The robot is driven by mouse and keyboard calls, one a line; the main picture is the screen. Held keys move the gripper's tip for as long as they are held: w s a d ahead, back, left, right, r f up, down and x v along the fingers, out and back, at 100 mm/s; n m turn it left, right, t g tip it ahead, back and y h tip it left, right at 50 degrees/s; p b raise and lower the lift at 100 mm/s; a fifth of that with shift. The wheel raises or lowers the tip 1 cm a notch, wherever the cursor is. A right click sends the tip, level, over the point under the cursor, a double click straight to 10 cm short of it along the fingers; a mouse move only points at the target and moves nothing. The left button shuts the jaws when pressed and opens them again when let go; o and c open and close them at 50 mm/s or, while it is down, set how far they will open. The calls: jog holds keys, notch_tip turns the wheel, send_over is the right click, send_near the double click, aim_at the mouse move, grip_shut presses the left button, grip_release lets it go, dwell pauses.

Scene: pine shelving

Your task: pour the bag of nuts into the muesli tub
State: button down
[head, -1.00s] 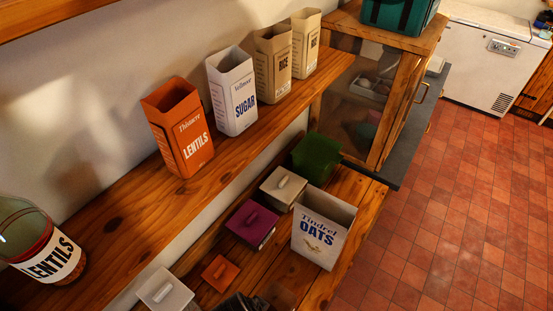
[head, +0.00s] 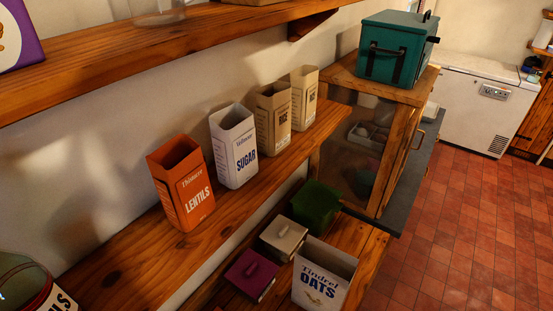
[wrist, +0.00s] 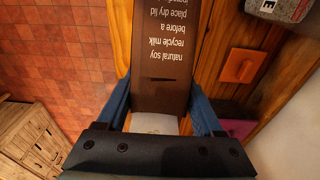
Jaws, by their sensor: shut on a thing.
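My gripper (wrist: 160,86) shows in the wrist view, its two blue fingers shut on a dark brown pack (wrist: 162,45) with pale printed text that reads upside down. The pack's name is not visible, so I cannot tell for sure that it is the bag of nuts. The head view does not show my gripper or the pack. No label reading muesli is visible in either view. Lidded tubs stand on the lower shelf: one with a purple lid (head: 251,275) and one with a pale lid (head: 283,238). An orange lid (wrist: 240,65) lies right of the pack in the wrist view.
An open oats box (head: 322,280) and a green block-like thing (head: 314,204) share the lower shelf. Open lentils (head: 183,187), sugar (head: 234,146) and rice (head: 273,118) boxes line the shelf above. A glazed cabinet (head: 365,140) bears a teal box (head: 395,48). Red tiled floor (head: 455,200) is clear at right.

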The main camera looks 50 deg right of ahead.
jog(key=shift+d+r+y, duration=0.2)
jog(key=shift+d+y, duration=0.3)
jog(key=shift+y, duration=0.2)
jog(key=shift+w+d+r+y, duration=0.15)
jog(key=shift+d+y, duration=0.3)
jog(key=shift+y, duration=0.05)
jog(key=shift+d, duration=0.1)
jog(key=shift+d+r+y, duration=0.15)
jog(key=shift+d+y, duration=0.05)
jog(key=shift+y, duration=0.6)
